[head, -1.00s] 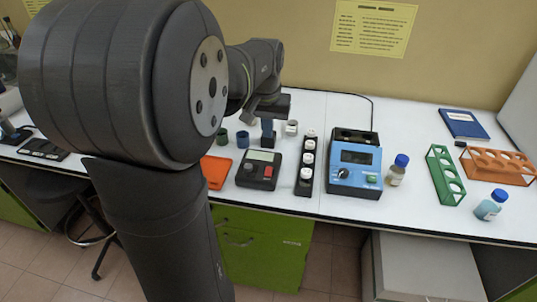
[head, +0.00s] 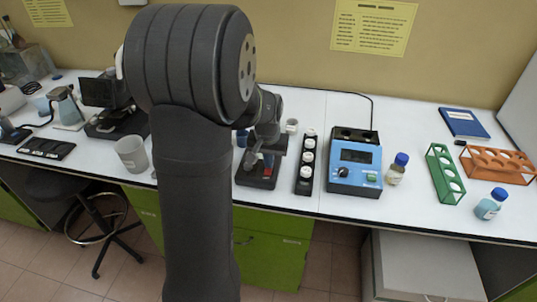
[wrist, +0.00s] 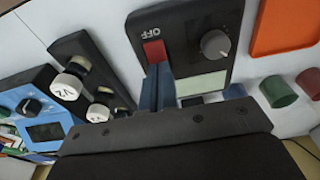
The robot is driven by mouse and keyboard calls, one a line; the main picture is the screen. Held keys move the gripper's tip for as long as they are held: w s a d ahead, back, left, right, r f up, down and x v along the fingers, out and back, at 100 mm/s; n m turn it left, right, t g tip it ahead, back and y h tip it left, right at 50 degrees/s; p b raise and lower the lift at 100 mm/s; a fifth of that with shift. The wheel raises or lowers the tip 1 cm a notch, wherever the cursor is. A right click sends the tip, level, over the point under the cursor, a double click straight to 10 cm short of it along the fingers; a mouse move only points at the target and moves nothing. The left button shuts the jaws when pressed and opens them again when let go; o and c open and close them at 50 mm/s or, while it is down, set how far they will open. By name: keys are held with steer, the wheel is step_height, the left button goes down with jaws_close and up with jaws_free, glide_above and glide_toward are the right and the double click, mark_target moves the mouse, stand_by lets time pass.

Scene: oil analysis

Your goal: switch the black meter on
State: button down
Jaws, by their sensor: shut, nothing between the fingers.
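The black meter (head: 255,180) sits on the white bench, partly covered by my arm in the head view. In the wrist view the meter (wrist: 200,25) shows a red switch (wrist: 154,50), a grey knob (wrist: 215,44) and a pale display (wrist: 202,85). The label OFF is readable beside the red switch. My gripper (wrist: 160,72) is shut and empty, with its blue fingertips right at the edge of the red switch. I cannot tell whether they touch it.
A black rack with white-capped vials (head: 305,188) and a blue instrument (head: 355,182) stand to the meter's right. In the wrist view, an orange tray (wrist: 287,25) and small cups (wrist: 278,91) lie on the meter's other side. A grey beaker (head: 132,155) stands left of my arm.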

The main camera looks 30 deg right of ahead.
stand_by(0.3)
steer(key=shift+f, duration=0.2)
steer(key=shift+y, duration=0.3)
steer(key=shift+s+a+r, duration=0.1)
steer(key=shift+s+a, duration=0.45)
step_height(320, 180, up, 14)
steer(key=s+a, duration=0.1)
steer(key=shift+s+a, duration=0.15)
